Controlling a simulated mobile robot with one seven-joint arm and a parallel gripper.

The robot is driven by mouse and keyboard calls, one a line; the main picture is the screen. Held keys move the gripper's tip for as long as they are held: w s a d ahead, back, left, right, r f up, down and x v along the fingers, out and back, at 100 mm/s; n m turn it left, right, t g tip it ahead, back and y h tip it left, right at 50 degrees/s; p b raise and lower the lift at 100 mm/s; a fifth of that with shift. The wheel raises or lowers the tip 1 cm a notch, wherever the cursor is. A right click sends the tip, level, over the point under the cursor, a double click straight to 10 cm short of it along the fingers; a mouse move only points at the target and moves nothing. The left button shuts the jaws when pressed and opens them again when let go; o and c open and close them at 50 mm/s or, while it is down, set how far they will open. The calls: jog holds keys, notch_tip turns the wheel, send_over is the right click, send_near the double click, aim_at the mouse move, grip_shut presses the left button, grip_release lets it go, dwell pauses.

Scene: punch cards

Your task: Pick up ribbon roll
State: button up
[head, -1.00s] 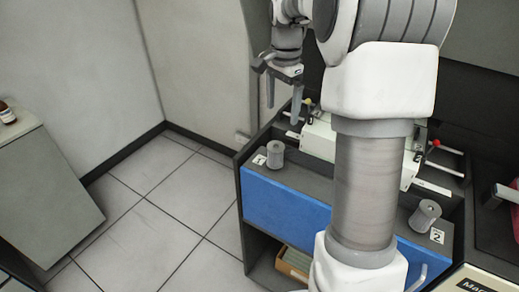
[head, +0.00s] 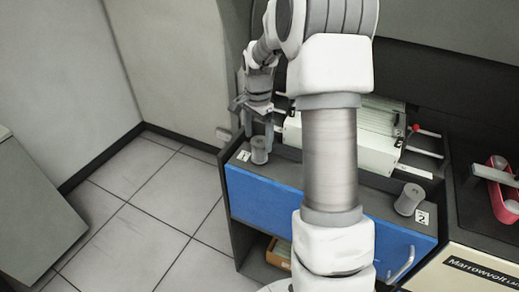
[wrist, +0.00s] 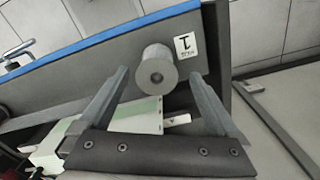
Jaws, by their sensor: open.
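A grey ribbon roll (head: 259,150) stands upright at the left end of the dark cabinet top, beside a card marked 1 (head: 243,155). My gripper (head: 258,130) is open and points down, close to this roll. In the wrist view the roll (wrist: 157,72) shows its round top with a centre hole, ahead of and between the two spread fingers (wrist: 160,92). A second grey roll (head: 409,199) stands at the right end beside a card marked 2 (head: 422,218).
A pale machine (head: 365,150) with a red-knobbed lever (head: 415,128) sits behind the rolls. A blue panel (head: 270,205) fronts the cabinet. A red tray (head: 500,190) lies at the far right. Tiled floor (head: 150,220) is clear at the left.

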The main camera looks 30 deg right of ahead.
aim_at(259, 156)
jog(key=shift+s+d+f+p, duration=0.15)
jog(key=shift+f+p, duration=0.2)
jog(key=shift+f, duration=2.35)
grip_shut()
